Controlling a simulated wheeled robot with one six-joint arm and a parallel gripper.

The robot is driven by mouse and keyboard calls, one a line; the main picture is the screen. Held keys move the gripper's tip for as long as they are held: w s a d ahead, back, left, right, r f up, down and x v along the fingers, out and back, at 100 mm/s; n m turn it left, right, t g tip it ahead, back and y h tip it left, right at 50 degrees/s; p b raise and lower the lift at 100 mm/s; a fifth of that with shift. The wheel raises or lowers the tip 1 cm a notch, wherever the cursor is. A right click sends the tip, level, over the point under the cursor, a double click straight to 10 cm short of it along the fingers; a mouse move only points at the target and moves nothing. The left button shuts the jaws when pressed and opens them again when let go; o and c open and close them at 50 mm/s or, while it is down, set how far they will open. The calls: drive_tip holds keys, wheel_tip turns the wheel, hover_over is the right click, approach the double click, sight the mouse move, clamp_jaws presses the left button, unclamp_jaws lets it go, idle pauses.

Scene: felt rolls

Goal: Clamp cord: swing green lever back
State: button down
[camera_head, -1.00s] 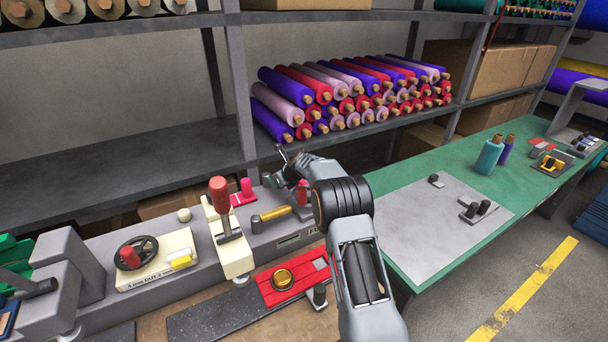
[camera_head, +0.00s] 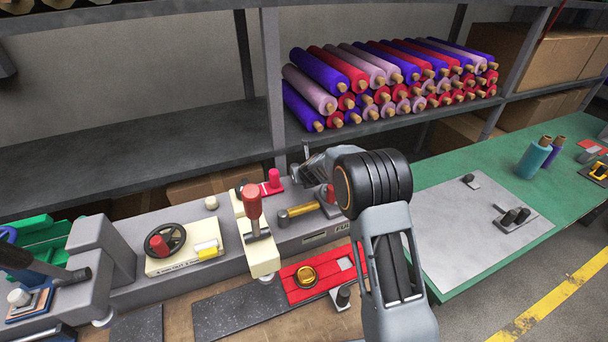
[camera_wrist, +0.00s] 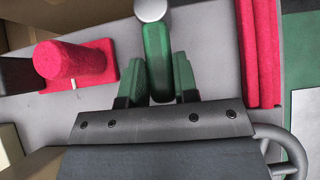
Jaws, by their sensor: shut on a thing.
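In the wrist view the green lever (camera_wrist: 156,42) stands between the two fingers of my gripper (camera_wrist: 157,78), with a round pale grey end beyond it. The fingers are shut on the lever, one on each side. In the head view my gripper (camera_head: 310,166) is low over the grey bench machine, right of a red peg on a red base (camera_head: 273,180). The same peg shows at the left of the wrist view (camera_wrist: 70,62). The lever is hidden by my gripper and arm in the head view. I cannot make out a cord.
A red slatted plate (camera_head: 318,287) with a brass knob lies in front. A shelf of felt rolls (camera_head: 385,85) is behind. The green table (camera_head: 450,265) is at right.

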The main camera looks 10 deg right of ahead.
drive_tip(key=c, duration=0.9)
unclamp_jaws()
drive_tip(key=shift+a, duration=0.1)
drive_tip(key=p+v, duration=0.2)
drive_tip(key=v, duration=1.2)
drive_tip(key=shift+w, duration=0.1)
